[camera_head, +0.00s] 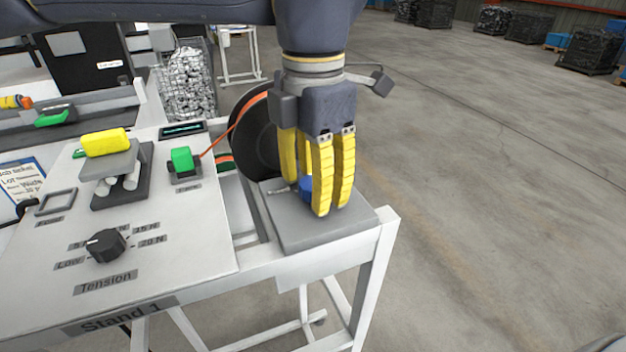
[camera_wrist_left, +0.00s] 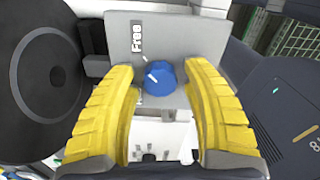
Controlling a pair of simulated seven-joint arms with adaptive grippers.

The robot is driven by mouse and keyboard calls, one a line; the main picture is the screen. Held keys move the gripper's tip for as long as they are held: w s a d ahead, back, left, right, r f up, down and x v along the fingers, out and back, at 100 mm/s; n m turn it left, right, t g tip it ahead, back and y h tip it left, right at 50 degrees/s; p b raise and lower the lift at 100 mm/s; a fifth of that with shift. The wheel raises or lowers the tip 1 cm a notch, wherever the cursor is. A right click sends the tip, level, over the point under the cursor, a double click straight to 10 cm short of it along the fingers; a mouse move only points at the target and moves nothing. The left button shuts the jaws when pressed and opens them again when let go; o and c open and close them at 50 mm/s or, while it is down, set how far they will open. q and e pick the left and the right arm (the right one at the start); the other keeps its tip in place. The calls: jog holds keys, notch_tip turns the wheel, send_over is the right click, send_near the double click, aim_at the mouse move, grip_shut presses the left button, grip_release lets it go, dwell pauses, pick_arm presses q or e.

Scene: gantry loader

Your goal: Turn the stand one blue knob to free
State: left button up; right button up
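The blue knob (camera_head: 306,188) sits on a grey plate (camera_head: 310,232) at the right end of the Stand 1 table. It also shows in the left wrist view (camera_wrist_left: 160,78), with a short white mark on it. The plate carries a "Free" label (camera_wrist_left: 137,37) near the knob. My left gripper (camera_head: 318,200) points down over the plate, its yellow fingers on either side of the knob. In the left wrist view a small gap shows between the knob and each finger (camera_wrist_left: 160,85), so it is open. My right gripper is not in view.
A black reel (camera_head: 252,135) with an orange strand stands close left of the gripper. The panel has a black Tension knob (camera_head: 107,245), a green block (camera_head: 181,159) and a yellow block (camera_head: 106,142). Open floor lies to the right.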

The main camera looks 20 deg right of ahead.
pick_arm(q)
jog(key=shift+o, duration=0.7)
notch_tip(320, 180, up, 12)
jog(key=shift+r, duration=0.1)
dwell(0.4)
